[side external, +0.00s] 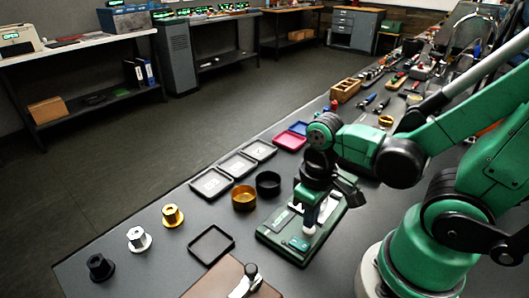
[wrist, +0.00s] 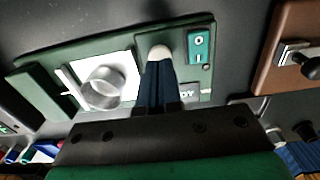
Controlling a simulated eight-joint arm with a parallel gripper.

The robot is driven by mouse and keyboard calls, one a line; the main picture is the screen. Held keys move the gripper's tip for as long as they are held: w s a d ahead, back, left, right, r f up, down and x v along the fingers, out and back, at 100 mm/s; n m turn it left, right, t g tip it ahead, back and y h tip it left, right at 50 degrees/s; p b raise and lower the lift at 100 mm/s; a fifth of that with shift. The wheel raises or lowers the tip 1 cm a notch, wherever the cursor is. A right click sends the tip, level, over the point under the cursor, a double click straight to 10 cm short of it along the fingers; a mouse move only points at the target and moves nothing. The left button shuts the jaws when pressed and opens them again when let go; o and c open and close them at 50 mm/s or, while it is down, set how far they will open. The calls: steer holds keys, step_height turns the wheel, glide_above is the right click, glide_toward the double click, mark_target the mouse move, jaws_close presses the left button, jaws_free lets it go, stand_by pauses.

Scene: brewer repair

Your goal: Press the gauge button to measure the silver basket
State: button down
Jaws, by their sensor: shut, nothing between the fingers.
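The green gauge (side external: 268,238) lies flat on the bench below my gripper. In the wrist view, the gauge (wrist: 36,92) carries a white plate with the silver basket (wrist: 104,87), a short ring, on it. In the side view my arm largely hides the basket. A round white button (wrist: 160,52) sits beside the plate, next to a teal panel (wrist: 198,47) with a small switch. My gripper (wrist: 158,66) is shut and empty, pointing down. Its blue fingertips are right at the button and overlap it in view; I cannot tell whether it is pushed in.
A gold basket (side external: 244,198) and a black basket (side external: 268,183) stand left of the gauge. Several trays (side external: 210,183) line the bench behind them. An empty black tray (side external: 211,257) and a brown board (side external: 210,280) lie in front. Gold, silver and black flanged parts (side external: 138,239) stand at left.

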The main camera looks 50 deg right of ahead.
steer(key=shift+f, duration=0.75)
steer(key=shift+r, duration=2.2)
steer(key=shift+r, duration=0.1)
